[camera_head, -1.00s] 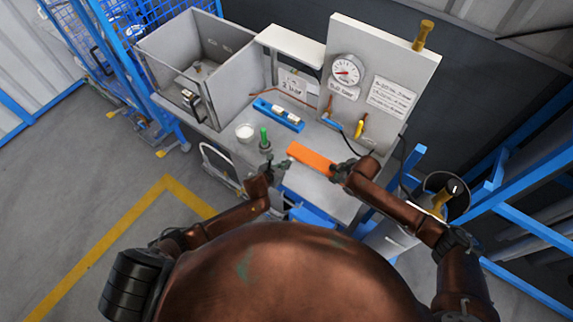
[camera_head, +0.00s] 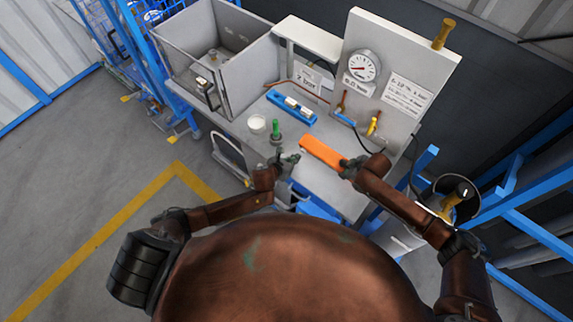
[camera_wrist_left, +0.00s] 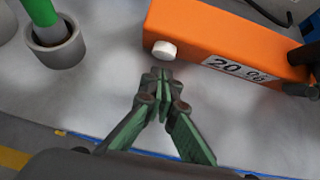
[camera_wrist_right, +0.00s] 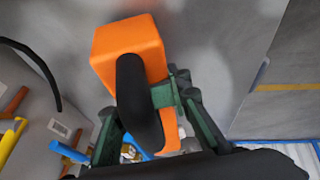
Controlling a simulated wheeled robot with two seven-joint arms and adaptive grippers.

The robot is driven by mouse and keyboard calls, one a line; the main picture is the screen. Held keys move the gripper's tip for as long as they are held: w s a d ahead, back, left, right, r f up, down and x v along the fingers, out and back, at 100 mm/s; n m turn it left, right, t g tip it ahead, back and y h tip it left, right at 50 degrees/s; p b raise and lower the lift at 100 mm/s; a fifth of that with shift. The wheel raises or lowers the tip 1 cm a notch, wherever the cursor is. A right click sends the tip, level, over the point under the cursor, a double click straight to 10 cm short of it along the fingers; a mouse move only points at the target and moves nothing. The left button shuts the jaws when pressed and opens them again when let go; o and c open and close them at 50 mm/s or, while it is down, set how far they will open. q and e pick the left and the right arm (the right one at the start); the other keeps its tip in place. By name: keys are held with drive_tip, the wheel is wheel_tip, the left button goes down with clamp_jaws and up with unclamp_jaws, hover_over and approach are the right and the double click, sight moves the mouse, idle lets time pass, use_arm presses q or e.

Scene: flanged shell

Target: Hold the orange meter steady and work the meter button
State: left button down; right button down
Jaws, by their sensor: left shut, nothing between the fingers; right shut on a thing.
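The orange meter (camera_head: 322,152) lies on the grey bench top. In the left wrist view the meter (camera_wrist_left: 205,35) shows a round white button (camera_wrist_left: 164,50) and a label reading "20 %". My right gripper (camera_head: 350,166) is shut on the meter's right end; in the right wrist view its green fingers (camera_wrist_right: 165,95) close around the part by the black handle (camera_wrist_right: 135,95). My left gripper (camera_head: 290,160) is shut and empty. Its fingertips (camera_wrist_left: 158,75) are just short of the white button, with a small gap in the picture.
A green-handled tool (camera_head: 276,130) stands in a grey holder left of the meter, close to my left gripper. A gauge panel (camera_head: 405,65) rises at the back right.

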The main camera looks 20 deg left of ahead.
use_arm(q)
drive_tip(key=f+v, duration=0.1)
drive_tip(key=v, duration=1)
drive_tip(key=shift+s+a, duration=0.15)
drive_tip(key=shift+s, duration=0.15)
use_arm(e)
drive_tip(key=shift+s+d+f, duration=0.15)
drive_tip(key=shift+s+f, duration=0.15)
drive_tip(key=shift+f, duration=0.1)
drive_tip(key=c, duration=2.3)
unclamp_jaws()
drive_tip(key=o, duration=0.5)
drive_tip(key=shift+w, duration=0.15)
drive_tip(key=o, duration=0.3)
drive_tip(key=shift+r, duration=0.15)
use_arm(q)
drive_tip(key=shift+w, duration=0.1)
use_arm(e)
drive_tip(key=shift+o, duration=0.3)
drive_tip(key=shift+w+r, duration=0.1)
use_arm(q)
drive_tip(key=shift+f, duration=0.1)
